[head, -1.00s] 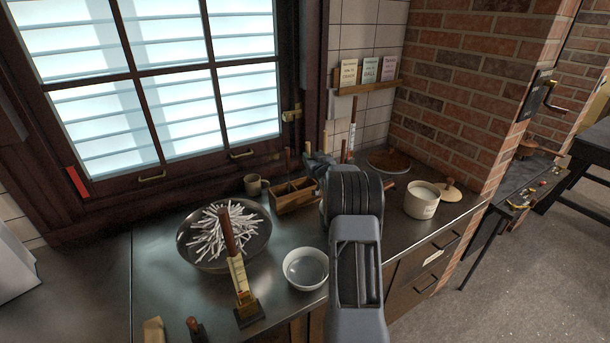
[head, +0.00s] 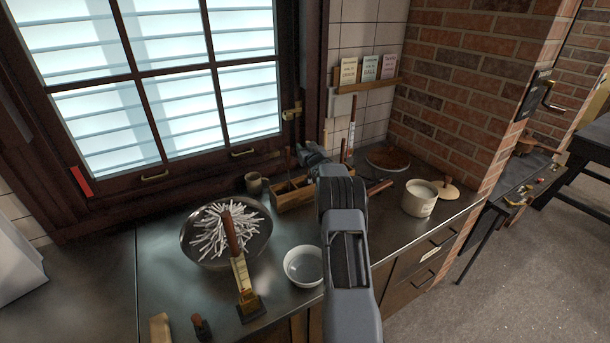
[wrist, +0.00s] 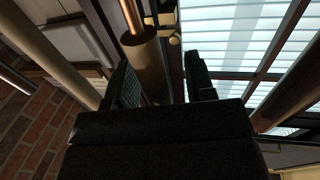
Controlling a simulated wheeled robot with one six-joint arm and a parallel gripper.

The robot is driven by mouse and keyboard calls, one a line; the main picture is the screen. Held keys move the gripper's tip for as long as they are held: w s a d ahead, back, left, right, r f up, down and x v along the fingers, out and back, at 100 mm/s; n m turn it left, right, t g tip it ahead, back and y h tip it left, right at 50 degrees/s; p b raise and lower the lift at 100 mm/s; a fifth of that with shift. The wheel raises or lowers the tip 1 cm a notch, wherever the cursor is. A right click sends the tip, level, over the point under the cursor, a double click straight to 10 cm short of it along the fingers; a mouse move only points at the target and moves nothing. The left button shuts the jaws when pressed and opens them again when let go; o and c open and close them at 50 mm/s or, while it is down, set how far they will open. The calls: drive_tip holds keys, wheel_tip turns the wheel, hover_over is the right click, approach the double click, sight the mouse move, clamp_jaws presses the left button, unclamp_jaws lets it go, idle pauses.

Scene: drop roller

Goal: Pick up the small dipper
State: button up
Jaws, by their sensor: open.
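My gripper (head: 310,155) is over the wooden caddy (head: 293,196) at the back of the counter, below the window's right side. Upright handles stand in the caddy, partly hidden by my arm. In the wrist view my gripper (wrist: 163,80) is open. A brown cylinder-shaped handle (wrist: 150,62) with a copper-coloured rod (wrist: 132,16) shows between and beyond the fingers. I cannot tell whether it is the small dipper or whether the fingers touch it. Other thick tan rods (wrist: 45,42) pass on both sides. The dipper's bowl is not seen.
A mug (head: 253,183) stands left of the caddy. A wide bowl of white sticks (head: 225,232), a white bowl (head: 304,266) and an upright wooden-handled tool (head: 240,270) stand in front. A cream crock (head: 419,198) is at right. The window and brick wall lie close behind.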

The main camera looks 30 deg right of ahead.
clamp_jaws()
idle(0.3)
